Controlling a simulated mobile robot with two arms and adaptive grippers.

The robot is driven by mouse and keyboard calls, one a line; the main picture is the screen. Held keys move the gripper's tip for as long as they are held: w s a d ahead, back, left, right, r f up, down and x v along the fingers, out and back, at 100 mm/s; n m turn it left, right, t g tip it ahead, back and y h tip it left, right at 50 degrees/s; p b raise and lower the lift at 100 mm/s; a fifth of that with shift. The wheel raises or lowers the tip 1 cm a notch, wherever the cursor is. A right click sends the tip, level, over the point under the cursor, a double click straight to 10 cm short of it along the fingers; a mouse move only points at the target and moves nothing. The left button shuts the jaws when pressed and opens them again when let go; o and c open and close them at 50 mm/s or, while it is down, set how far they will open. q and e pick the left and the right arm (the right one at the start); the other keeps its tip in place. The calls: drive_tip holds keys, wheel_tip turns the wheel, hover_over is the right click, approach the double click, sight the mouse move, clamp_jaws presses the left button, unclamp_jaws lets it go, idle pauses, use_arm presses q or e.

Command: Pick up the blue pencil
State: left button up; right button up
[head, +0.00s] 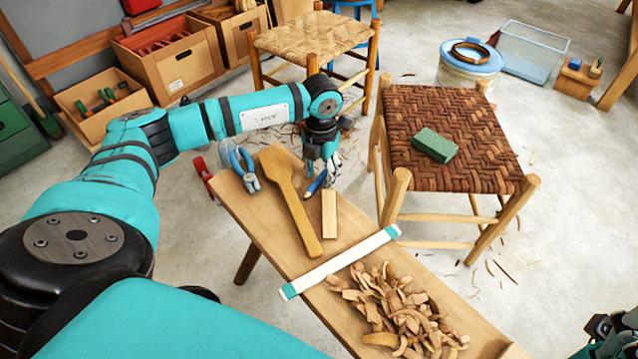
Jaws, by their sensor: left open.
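The blue pencil (316,184) lies near the far end of the wooden bench (440,285), between a wooden spoon (290,197) and a small pale wood block (329,214). My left gripper (322,174) points down over the pencil's far end, its fingers open. The gripper hides part of the pencil, and I cannot tell whether a finger touches it. My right gripper (614,334) shows only in part at the bottom right corner, away from the bench; its jaws are unclear.
Blue-handled pliers (241,166) lie left of the spoon. A white strip with green ends (340,263) crosses the bench, with wood shavings (400,310) nearer. A brown woven stool (455,130) carrying a green block (434,145) stands close on the right.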

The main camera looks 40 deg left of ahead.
use_arm(q)
drive_tip(key=shift+f, duration=0.15)
drive_tip(key=shift+c, duration=0.3)
drive_tip(key=c, duration=0.8)
